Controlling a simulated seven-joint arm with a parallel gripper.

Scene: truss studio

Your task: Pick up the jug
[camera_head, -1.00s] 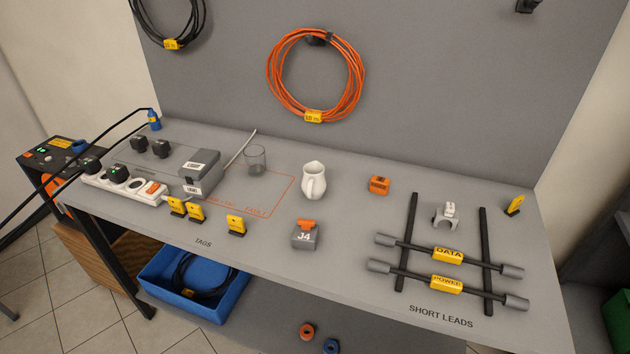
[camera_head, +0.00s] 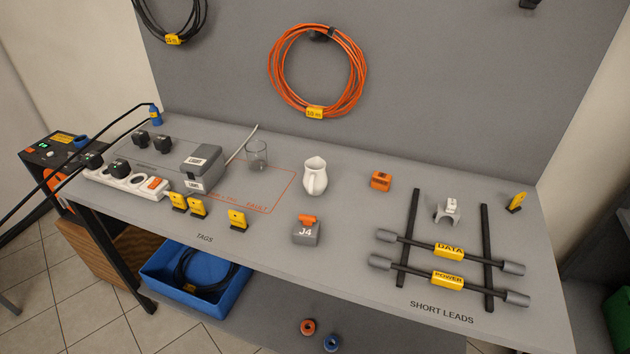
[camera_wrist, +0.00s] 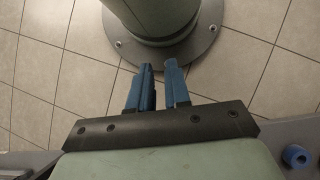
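The jug (camera_head: 315,177) is white, with a spout and a handle on its near side. It stands upright on the grey bench top, near the middle in the head view. My gripper (camera_wrist: 158,68) shows only in the wrist view. Its two blue fingers are apart with a narrow, empty gap between them. It points towards the tiled floor and a round base plate, away from the jug. The jug is not in the wrist view.
Yellow tags (camera_head: 197,207) line the front left. Orange cable (camera_head: 318,72) hangs behind. Bare bench surrounds the jug.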

